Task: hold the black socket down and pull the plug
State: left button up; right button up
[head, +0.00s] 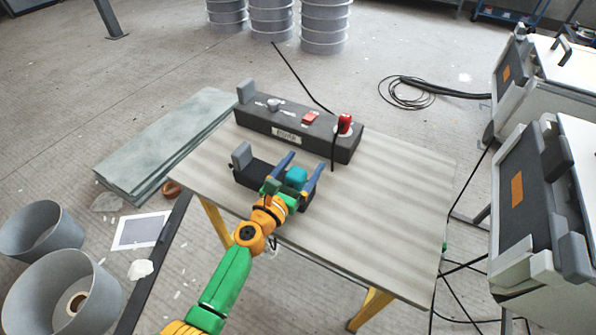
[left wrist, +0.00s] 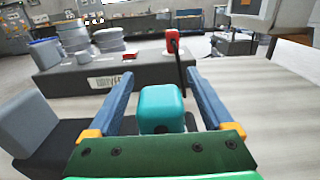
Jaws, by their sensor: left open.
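The black socket (head: 243,174) is a low black block on the table, with a grey upright block (head: 241,155) at its left end. A teal block (head: 296,177), which looks like the plug, is at its right part. My left gripper (head: 300,164) reaches over this end, its two blue fingers open on either side of the teal block. In the left wrist view the teal block (left wrist: 160,108) sits between the fingers, with a gap to each. The gripper hides how the teal block joins the socket. My right gripper is not in view.
Behind on the table (head: 400,200) stands a long dark grey box (head: 270,125) with a knob, a red switch (head: 310,118) and a red plug-like part (head: 344,124) with a black cable. The table's right half is clear. Grey machines (head: 545,200) stand to the right.

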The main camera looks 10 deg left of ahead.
pick_arm(q)
grip_shut()
dwell(0.5)
grip_release()
